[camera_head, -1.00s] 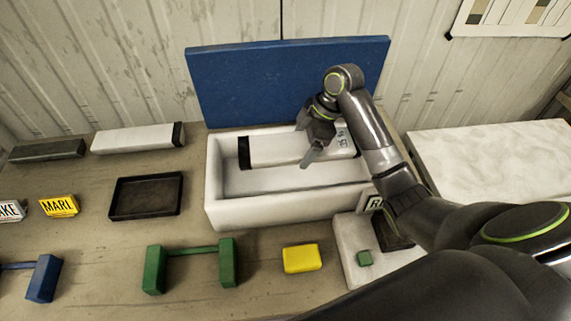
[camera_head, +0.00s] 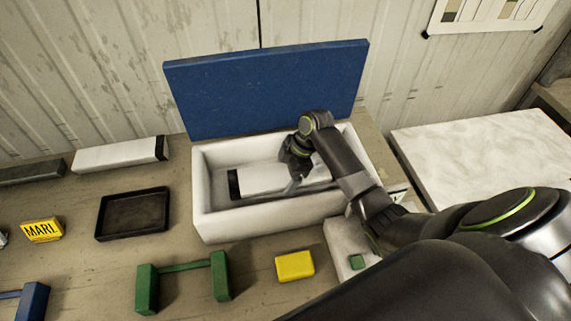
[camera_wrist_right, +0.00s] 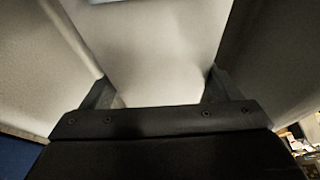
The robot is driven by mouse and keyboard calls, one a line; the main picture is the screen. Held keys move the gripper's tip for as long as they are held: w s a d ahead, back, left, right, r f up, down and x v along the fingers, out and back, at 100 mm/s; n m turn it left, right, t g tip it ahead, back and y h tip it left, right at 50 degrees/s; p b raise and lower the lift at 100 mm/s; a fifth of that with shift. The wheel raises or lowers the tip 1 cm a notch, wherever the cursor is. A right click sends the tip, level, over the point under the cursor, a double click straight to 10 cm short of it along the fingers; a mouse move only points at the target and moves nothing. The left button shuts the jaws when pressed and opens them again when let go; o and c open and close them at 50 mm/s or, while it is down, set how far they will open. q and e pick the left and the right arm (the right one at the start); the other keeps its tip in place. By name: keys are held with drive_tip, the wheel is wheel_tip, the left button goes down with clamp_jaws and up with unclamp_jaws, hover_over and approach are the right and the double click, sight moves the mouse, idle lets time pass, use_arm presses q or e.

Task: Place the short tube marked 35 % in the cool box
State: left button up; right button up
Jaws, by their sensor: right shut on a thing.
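The white cool box (camera_head: 262,228) stands open on the table, with its blue lid (camera_head: 265,88) raised behind it. My right gripper (camera_head: 294,180) is inside the box, shut on a white tube (camera_head: 262,181) with a black end cap at its left. The tube lies level within the box walls; whether it touches the floor I cannot tell. In the right wrist view the tube (camera_wrist_right: 150,55) fills the space between my fingers. The tube's marking is hidden now; an earlier frame shows writing too small to read surely. My left gripper is out of view.
Another white tube (camera_head: 118,154) with a black cap lies at the back left, beside a dark one (camera_head: 30,171). A black tray (camera_head: 132,214), a yellow MARL block (camera_head: 41,230), a green stand (camera_head: 184,278) and a yellow block (camera_head: 295,265) are in front. A pale slab (camera_head: 490,155) is at right.

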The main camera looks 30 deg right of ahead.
drive_tip(key=shift+f, duration=0.2)
drive_tip(key=shift+f, duration=0.1)
drive_tip(key=o, duration=1.6)
drive_tip(key=shift+o, duration=0.2)
drive_tip(key=shift+s, duration=0.1)
drive_tip(key=shift+d+r, duration=0.1)
drive_tip(key=shift+r, duration=0.15)
drive_tip(key=b+v, duration=0.2)
drive_tip(key=v, duration=0.8)
drive_tip(key=shift+d+r+b, duration=0.15)
drive_tip(key=shift+r+b, duration=0.1)
drive_tip(key=shift+b, duration=0.15)
drive_tip(key=shift+d+r, duration=0.15)
drive_tip(key=shift+r, duration=0.35)
